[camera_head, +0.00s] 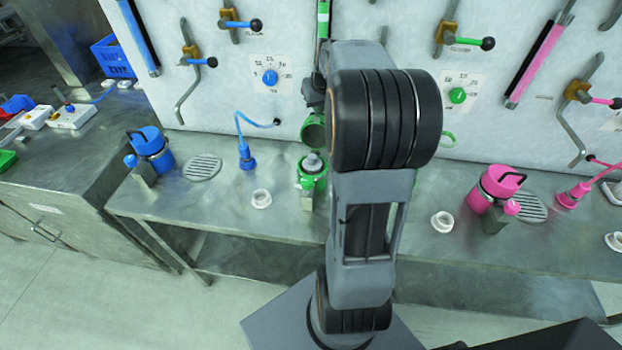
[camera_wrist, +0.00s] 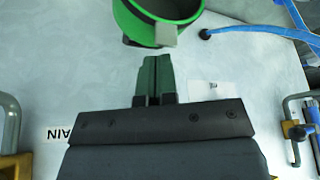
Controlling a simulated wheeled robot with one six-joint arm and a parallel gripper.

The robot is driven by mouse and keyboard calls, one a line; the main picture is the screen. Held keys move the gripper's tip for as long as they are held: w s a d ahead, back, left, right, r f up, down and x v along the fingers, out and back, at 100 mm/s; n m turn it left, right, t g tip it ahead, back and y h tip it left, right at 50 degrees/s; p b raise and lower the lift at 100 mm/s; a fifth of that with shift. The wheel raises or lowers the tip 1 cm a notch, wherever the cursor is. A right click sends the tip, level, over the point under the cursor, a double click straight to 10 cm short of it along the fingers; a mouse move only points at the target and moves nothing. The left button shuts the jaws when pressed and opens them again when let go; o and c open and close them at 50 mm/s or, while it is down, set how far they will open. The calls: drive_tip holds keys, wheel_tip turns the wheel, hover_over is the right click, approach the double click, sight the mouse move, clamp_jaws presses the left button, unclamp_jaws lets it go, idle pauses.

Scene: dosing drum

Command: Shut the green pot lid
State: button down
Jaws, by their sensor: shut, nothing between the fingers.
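The green pot (camera_head: 312,182) stands on the steel bench left of my arm, with a grey piece in its mouth. Its green lid (camera_head: 313,131) is open, raised upright above the back of the pot near the wall panel. In the wrist view a green round part with a dark hollow inside, seemingly the lid (camera_wrist: 147,30), is at the top, with a small grey tab on its near edge. My gripper (camera_wrist: 158,62) is shut and empty, its fingertips just short of that edge with a small visible gap. In the head view my arm hides the fingertips.
A blue pot (camera_head: 155,155) stands to the left and a pink pot (camera_head: 490,190) to the right. White rings (camera_head: 261,199) lie on the bench. The wall panel carries levers and a green knob (camera_head: 457,95). A blue hose (camera_wrist: 260,27) shows in the wrist view.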

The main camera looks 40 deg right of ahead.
drive_tip(key=shift+s+a+b, duration=0.3)
drive_tip(key=shift+s+a, duration=0.2)
idle(0.3)
drive_tip(key=shift+s+a+f+b, duration=0.15)
drive_tip(key=shift+s+a+b, duration=0.65)
drive_tip(key=shift+s+a, duration=0.4)
drive_tip(key=shift+s+f, duration=0.1)
drive_tip(key=shift+s+a+f+b, duration=0.35)
drive_tip(key=shift+s+a+b, duration=0.25)
drive_tip(key=shift+s+a+f+b, duration=0.3)
drive_tip(key=shift+s+a+b, duration=0.25)
